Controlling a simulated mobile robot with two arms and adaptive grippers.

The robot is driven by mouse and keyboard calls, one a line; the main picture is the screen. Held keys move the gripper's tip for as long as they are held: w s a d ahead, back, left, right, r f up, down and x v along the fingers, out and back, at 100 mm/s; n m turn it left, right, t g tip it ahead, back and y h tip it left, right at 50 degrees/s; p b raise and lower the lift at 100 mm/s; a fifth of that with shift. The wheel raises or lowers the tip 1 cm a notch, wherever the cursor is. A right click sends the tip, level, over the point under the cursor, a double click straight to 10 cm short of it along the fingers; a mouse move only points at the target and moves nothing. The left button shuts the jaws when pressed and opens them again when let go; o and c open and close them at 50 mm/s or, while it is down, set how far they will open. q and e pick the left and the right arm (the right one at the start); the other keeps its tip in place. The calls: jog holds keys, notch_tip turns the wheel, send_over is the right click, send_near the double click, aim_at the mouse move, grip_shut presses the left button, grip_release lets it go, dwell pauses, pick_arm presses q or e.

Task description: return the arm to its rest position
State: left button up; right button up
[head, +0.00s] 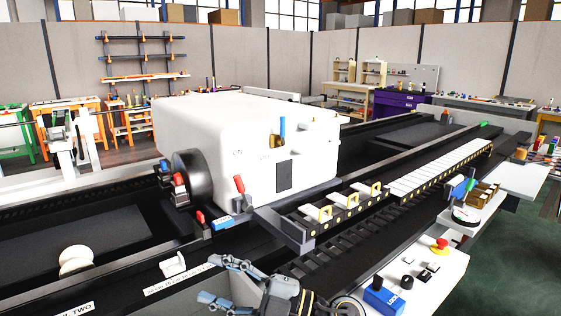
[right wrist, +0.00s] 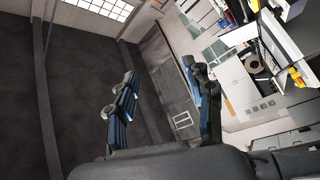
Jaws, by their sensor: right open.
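My right gripper (head: 222,281) is at the bottom middle of the head view, above the near edge of the black rack. Its two blue-grey fingers are spread apart with nothing between them. The right wrist view also shows the open right gripper (right wrist: 160,105), with empty space between its fingers and a tilted view of the room beyond. The fingers look clear of the machine. My left gripper is not in the head view.
A large white machine housing (head: 225,135) stands on the black rack (head: 100,230). A control panel (head: 425,270) with a red button (head: 440,244) and a blue lock box (head: 383,296) lies right of my right gripper. A white knob (head: 76,260) stands at the left.

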jog(key=w+d+f+m+t+h, duration=0.1)
jog(key=w+d+m+t+h, duration=0.2)
jog(key=d+m+t+h, duration=0.35)
jog(key=w+d+f+m+t+h, duration=0.1)
jog(key=w+d+m+t+h, duration=0.15)
jog(key=d+m+t, duration=0.7)
jog(key=s+d+f+m+g+h, duration=0.25)
jog(key=d+f+m+h, duration=0.2)
jog(key=f, duration=0.25)
jog(key=s+d+f+m+g+h, duration=0.2)
jog(key=d+f+m+g+h, duration=0.1)
jog(key=d+f+m+h, duration=0.25)
jog(key=s+d+f+g, duration=0.3)
jog(key=s+f+g, duration=0.4)
jog(key=s, duration=0.5)
jog(key=s+d+f+g, duration=0.2)
jog(key=s+f+g, duration=0.2)
jog(key=s+f, duration=0.65)
jog(key=s+f+g, duration=0.1)
jog(key=s+f, duration=0.1)
jog(key=f, duration=1.1)
jog(key=s+f+g, duration=0.1)
jog(key=s+f, duration=0.1)
jog(key=f, duration=1.1)
jog(key=s+d+f+h, duration=0.1)
jog(key=s+d+f, duration=0.2)
jog(key=s+f, duration=1.2)
jog(key=shift+s+n+g, duration=0.35)
jog(key=shift+s+n, duration=0.05)
jog(key=shift+s, duration=0.2)
